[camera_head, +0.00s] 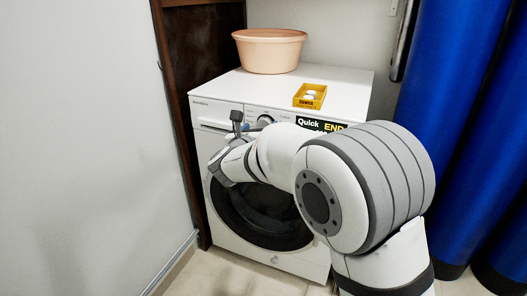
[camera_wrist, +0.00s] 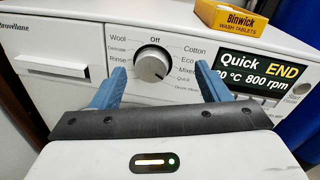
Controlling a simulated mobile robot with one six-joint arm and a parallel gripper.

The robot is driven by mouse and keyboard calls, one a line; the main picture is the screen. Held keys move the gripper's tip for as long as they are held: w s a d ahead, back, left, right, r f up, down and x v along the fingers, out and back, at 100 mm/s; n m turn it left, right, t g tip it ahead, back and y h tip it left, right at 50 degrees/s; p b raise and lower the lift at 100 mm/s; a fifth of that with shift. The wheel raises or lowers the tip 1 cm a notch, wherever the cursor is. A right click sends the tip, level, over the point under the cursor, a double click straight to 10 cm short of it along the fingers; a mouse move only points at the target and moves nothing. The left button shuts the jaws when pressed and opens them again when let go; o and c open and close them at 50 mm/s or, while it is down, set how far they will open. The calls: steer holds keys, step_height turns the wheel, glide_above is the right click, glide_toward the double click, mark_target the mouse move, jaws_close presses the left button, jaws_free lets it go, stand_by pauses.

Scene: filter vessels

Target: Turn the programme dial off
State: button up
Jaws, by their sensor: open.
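The programme dial (camera_wrist: 151,64) is a round silver-grey knob on the white washing machine's front panel. Labels ring it, with Off at the top and Quick at the lower right. Its mark appears to point to the lower right, towards Quick. The display (camera_wrist: 252,72) reads Quick, END and 800 rpm. My gripper (camera_wrist: 160,70) is open, its blue fingers pointing at the panel, one on each side of the dial in the wrist view. I see clear gaps between fingers and dial. In the head view my arm hides much of the panel around the dial.
On top of the washing machine (camera_head: 225,85) stand a peach basin (camera_head: 270,52) and a yellow box of wash tablets (camera_head: 309,96). A closed detergent drawer (camera_wrist: 52,58) is left of the dial.

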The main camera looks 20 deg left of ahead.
mark_target(265, 125)
step_height(265, 125, down, 4)
steer(key=s+a+m+h+b, duration=0.1)
steer(key=a+m+h, duration=0.1)
steer(key=m, duration=0.2)
steer(key=w+b, duration=0.1)
steer(key=w, duration=0.6)
steer(key=shift+w+d+r, duration=0.15)
steer(key=shift+d, duration=0.15)
steer(key=shift+c, duration=0.4)
steer(key=c, duration=0.9)
